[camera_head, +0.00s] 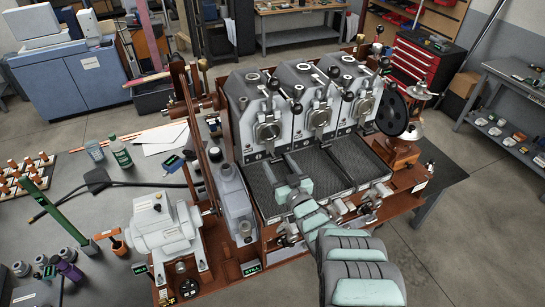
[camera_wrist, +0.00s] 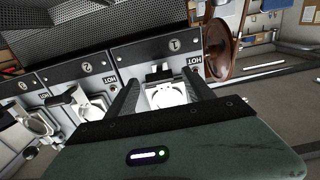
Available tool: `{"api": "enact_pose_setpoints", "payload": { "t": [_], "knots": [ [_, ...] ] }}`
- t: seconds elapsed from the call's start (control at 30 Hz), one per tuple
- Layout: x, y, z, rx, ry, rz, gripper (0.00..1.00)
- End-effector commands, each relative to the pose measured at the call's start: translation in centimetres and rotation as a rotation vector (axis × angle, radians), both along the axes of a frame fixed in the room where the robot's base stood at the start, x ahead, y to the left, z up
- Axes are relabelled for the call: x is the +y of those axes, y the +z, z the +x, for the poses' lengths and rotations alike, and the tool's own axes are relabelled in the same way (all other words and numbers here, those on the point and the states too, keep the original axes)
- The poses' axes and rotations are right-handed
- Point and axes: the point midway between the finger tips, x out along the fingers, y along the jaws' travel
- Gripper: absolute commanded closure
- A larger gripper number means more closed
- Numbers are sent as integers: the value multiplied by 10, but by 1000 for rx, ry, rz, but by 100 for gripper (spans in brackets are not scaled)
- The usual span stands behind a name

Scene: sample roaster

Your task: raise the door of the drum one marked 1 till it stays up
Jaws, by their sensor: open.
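Three grey drums stand side by side on the roaster in the head view. In the wrist view the number plate 1 (camera_wrist: 174,44) is on the rightmost drum face, and this matches the leftmost drum (camera_head: 246,92) in the head view. Its pale metal door (camera_wrist: 166,97) with a black handle (camera_wrist: 158,73) shows between my fingers; the door also shows in the head view (camera_head: 267,131). The door looks lowered. My gripper (camera_wrist: 163,88) is open, its two dark fingers either side of the door area. Whether they touch it I cannot tell. In the head view my gripper (camera_head: 279,160) is over the left tray.
Dark mesh trays (camera_head: 330,166) lie before the drums. Drums 2 (camera_wrist: 87,66) and 3 stand beside drum 1, with levers and knobs sticking out. A brown wheel (camera_wrist: 224,45) is close beside drum 1. A grey motor (camera_head: 160,225) stands at the left.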

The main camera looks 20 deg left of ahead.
Motion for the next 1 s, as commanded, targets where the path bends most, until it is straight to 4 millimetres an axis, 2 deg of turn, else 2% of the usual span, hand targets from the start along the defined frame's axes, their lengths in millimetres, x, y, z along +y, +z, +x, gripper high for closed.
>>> {"api": "enact_pose_setpoints", "payload": {
  "t": [0.2, 0.5, 0.97, 1.0],
  "knots": [
    [19, -3, 20, -1, 3, 0, 39],
    [32, 0, 38, -1, 3, 1, 39],
    [34, 0, 43, -1, 0, -1, 39],
    [34, 0, 43, -1, 0, -1, 42]
  ]
}}
